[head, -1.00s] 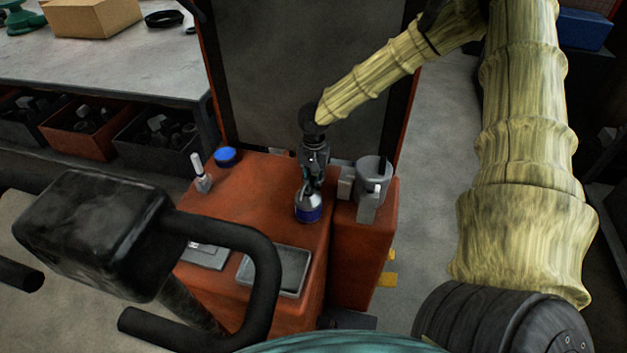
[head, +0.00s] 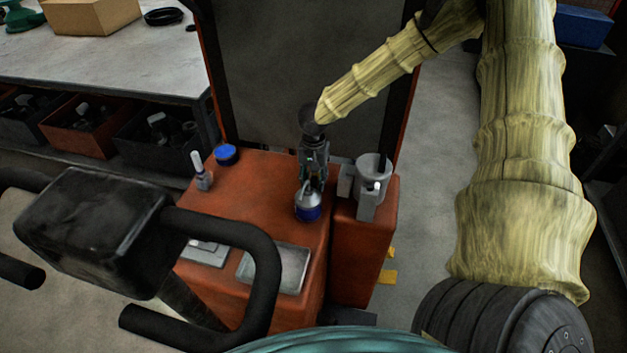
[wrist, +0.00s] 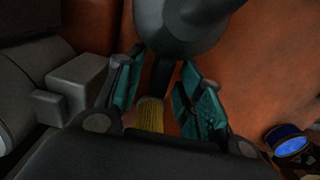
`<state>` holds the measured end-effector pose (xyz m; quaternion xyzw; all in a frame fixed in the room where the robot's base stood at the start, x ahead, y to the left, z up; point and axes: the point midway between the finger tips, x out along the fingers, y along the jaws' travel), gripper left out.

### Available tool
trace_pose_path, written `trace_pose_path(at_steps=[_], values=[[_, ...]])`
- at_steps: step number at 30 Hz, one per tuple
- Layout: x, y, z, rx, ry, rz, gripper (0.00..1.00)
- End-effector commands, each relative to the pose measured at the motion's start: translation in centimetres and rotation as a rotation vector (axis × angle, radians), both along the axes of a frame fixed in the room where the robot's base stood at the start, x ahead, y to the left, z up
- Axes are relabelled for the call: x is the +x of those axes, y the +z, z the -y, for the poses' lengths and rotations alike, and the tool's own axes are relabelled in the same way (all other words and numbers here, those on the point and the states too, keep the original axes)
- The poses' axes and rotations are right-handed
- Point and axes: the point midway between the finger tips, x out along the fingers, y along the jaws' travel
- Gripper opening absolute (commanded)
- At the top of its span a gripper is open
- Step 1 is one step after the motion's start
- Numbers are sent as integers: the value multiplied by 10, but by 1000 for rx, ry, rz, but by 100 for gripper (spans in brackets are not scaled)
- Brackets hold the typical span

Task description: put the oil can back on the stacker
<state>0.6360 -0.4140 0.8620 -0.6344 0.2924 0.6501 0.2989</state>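The oil can (head: 308,208), silver with a blue band, stands upright on the orange top of the stacker (head: 262,205), near its right edge. My gripper (head: 312,182) is directly above it, pointing down. In the wrist view, the gripper's teal finger pads (wrist: 160,92) are spread apart. The can's dark body (wrist: 180,28) shows at the top, and its thin dark stem runs down between the fingers, with gaps visible beside it. A yellow ribbed piece (wrist: 150,114) shows between the finger bases.
A blue-topped round container (head: 226,154) and a white-handled item (head: 202,172) stand left of the can. A grey cup-shaped part (head: 374,170) is close on the right. A shallow tray (head: 290,268) lies in front. The dark mast panel (head: 300,75) rises behind.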

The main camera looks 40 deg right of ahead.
Motion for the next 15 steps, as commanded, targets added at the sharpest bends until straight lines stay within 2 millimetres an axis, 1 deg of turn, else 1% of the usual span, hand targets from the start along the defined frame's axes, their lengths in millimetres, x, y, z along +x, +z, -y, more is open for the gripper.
trace_pose_path(at_steps=[5,15], values=[[1,17,0,1,-1,3,37],[2,65,1,1,0,4,37]])
